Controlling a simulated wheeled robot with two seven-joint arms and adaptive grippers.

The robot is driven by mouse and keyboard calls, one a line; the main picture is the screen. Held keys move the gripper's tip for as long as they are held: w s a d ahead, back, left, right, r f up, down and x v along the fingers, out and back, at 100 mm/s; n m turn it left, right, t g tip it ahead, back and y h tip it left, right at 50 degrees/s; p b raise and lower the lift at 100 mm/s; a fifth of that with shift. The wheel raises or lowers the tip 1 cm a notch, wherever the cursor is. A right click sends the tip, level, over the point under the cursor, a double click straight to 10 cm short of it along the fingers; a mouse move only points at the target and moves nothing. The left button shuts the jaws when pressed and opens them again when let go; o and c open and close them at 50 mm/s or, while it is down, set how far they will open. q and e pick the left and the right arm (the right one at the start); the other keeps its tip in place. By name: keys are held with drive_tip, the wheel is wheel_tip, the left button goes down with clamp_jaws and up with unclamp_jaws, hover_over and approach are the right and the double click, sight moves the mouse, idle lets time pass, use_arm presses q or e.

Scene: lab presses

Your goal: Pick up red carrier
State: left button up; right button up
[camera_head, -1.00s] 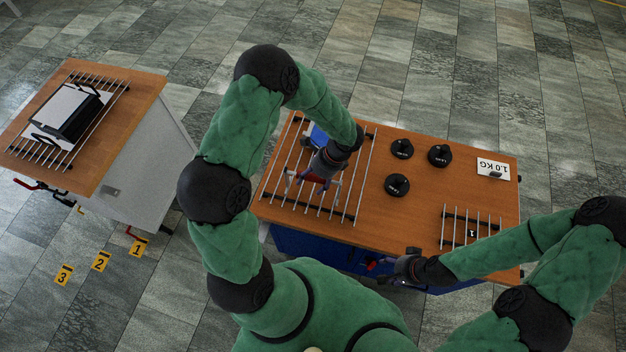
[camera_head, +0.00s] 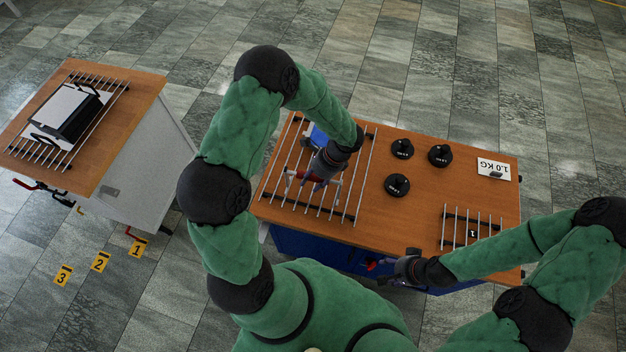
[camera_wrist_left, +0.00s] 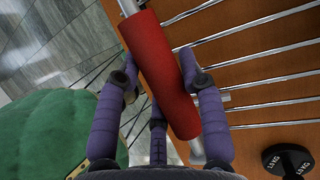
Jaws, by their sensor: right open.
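The red carrier (camera_head: 291,174) lies at the left rack on the nearer table; in the head view my left gripper covers much of it. The left wrist view shows its thick red bar (camera_wrist_left: 165,70) with a metal rod at its ends. My left gripper (camera_head: 318,178) is down at the bar. In the wrist view its purple fingers (camera_wrist_left: 158,62) lie on both sides of the bar, with a third finger below; whether they press on it is unclear. My right gripper (camera_head: 394,271) is open and empty at the table's front edge.
A blue object (camera_head: 318,137) is partly hidden behind my left wrist. A second table (camera_head: 135,88) with a rack and black-and-white device stands left.

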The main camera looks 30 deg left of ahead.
use_arm(q)
clamp_jaws()
drive_tip(key=shift+r, duration=0.15)
drive_tip(key=shift+w+r+p, duration=0.1)
drive_tip(key=shift+r+p, duration=0.2)
drive_tip(key=shift+r, duration=0.05)
wheel_tip(320, 180, up, 3)
drive_tip(key=shift+w+f, duration=0.1)
drive_tip(key=s+d+r, duration=0.2)
drive_tip(key=s+r, duration=0.3)
drive_tip(key=s, duration=0.1)
drive_tip(key=s+d+r, duration=0.3)
drive_tip(key=s+r, duration=0.1)
drive_tip(key=s, duration=0.3)
drive_tip(key=shift+d+r+p, duration=0.35)
drive_tip(key=shift+r+p, duration=0.05)
drive_tip(key=shift+p, duration=0.05)
drive_tip(key=shift+s, duration=0.1)
